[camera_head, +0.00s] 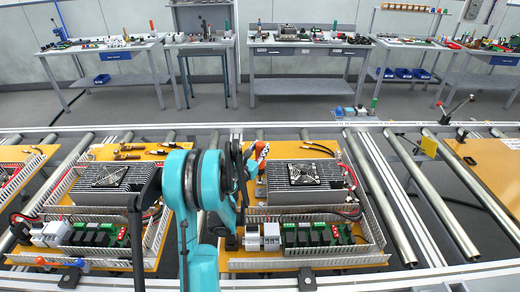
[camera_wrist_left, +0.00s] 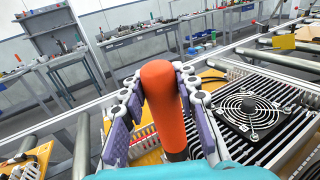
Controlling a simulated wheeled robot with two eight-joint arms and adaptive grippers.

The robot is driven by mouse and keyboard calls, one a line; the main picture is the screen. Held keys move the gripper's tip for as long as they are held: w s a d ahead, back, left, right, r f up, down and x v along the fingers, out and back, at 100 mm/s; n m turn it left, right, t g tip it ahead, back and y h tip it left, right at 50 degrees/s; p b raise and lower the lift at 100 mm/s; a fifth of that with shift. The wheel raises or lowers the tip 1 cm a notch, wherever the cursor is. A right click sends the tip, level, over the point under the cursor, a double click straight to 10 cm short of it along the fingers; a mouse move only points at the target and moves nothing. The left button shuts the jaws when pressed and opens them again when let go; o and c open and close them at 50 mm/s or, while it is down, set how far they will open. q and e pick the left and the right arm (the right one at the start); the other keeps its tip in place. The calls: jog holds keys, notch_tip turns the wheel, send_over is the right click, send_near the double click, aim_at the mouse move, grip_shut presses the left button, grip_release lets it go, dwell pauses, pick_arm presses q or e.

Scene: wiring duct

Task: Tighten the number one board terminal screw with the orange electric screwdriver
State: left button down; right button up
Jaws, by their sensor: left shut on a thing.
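My left gripper (camera_head: 250,163) is shut on the orange electric screwdriver (camera_wrist_left: 163,95), with its purple-padded fingers on both sides of the handle. In the head view only a bit of the orange screwdriver (camera_head: 262,151) shows past the arm; its tip is hidden. It is over the left side of the middle board (camera_head: 305,262). That board carries a finned block with a fan (camera_head: 303,174), white terminal-like blocks (camera_head: 271,236) and green modules (camera_head: 318,234). Individual terminal screws are too small to make out. My right gripper is not in view.
Another similar board (camera_head: 85,262) lies to the left, partly behind my arm. Metal rollers (camera_head: 385,200) and rails run between the boards. A yellow panel (camera_head: 490,165) is at the right. Workbenches (camera_head: 310,50) with tools stand at the back.

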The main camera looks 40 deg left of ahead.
pick_arm(q)
jog(key=shift+f+b, duration=2.3)
jog(key=shift+f, duration=0.3)
jog(key=shift+b, duration=0.3)
jog(key=shift+f+b, duration=0.6)
jog(key=shift+b, duration=0.05)
jog(key=shift+r, duration=0.1)
